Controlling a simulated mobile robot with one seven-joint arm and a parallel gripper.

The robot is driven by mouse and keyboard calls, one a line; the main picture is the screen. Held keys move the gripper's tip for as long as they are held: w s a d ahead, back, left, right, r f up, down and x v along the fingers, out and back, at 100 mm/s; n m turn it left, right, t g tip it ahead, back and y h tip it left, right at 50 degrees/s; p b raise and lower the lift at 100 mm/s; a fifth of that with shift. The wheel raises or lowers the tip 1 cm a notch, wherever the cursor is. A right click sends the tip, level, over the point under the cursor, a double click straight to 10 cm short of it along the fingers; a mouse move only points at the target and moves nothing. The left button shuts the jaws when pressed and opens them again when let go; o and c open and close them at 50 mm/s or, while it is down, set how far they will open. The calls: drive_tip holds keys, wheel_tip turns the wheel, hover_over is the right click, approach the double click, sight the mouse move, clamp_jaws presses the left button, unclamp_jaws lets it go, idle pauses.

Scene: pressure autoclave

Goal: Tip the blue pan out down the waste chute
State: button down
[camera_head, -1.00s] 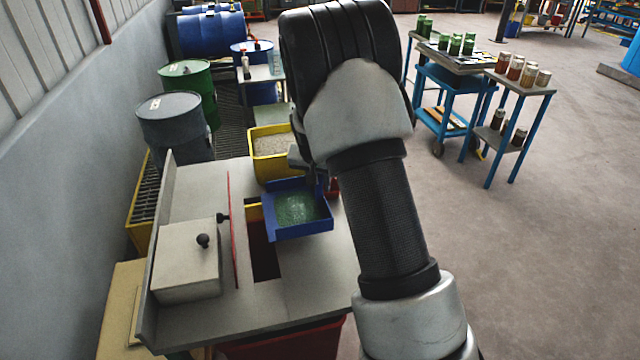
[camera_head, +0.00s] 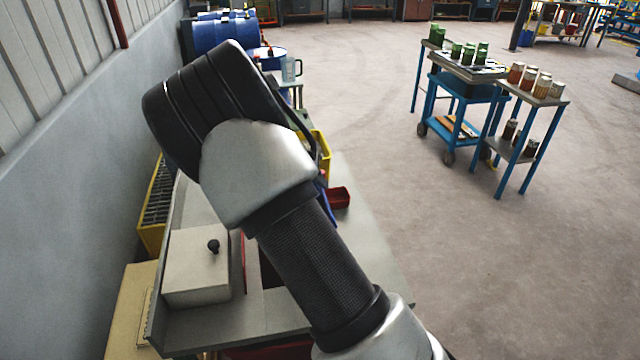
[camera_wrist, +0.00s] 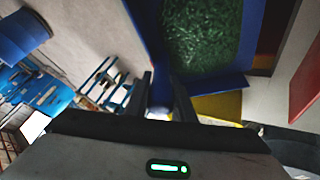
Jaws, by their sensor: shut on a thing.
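The blue pan (camera_wrist: 215,83) fills the top of the wrist view, with green granules (camera_wrist: 200,35) in it. My gripper (camera_wrist: 164,95) is shut on the pan's handle at its near side. In the head view my arm hides the gripper and nearly all of the pan; only a blue sliver (camera_head: 329,206) shows. The waste chute's dark opening (camera_head: 269,274) in the bench is mostly hidden behind my arm. In the wrist view a dark gap (camera_wrist: 270,38) shows right beside the pan. I cannot tell how far the pan is tilted.
A pale box with a black knob (camera_head: 197,268) sits on the bench (camera_head: 365,255), left of the opening. A small red tray (camera_head: 339,197) lies by the bench's right edge. A yellow tub (camera_head: 322,148) is behind my arm. Carts with jars (camera_head: 470,65) stand right; floor between is clear.

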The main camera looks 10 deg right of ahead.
drive_tip(key=a+r+n+h+b, duration=0.1)
drive_tip(key=a+r+h+b, duration=0.1)
drive_tip(key=a+h, duration=0.3)
drive_tip(key=a+b, duration=0.1)
drive_tip(key=a, duration=0.2)
drive_tip(key=shift+t+h+b, duration=0.3)
idle(0.5)
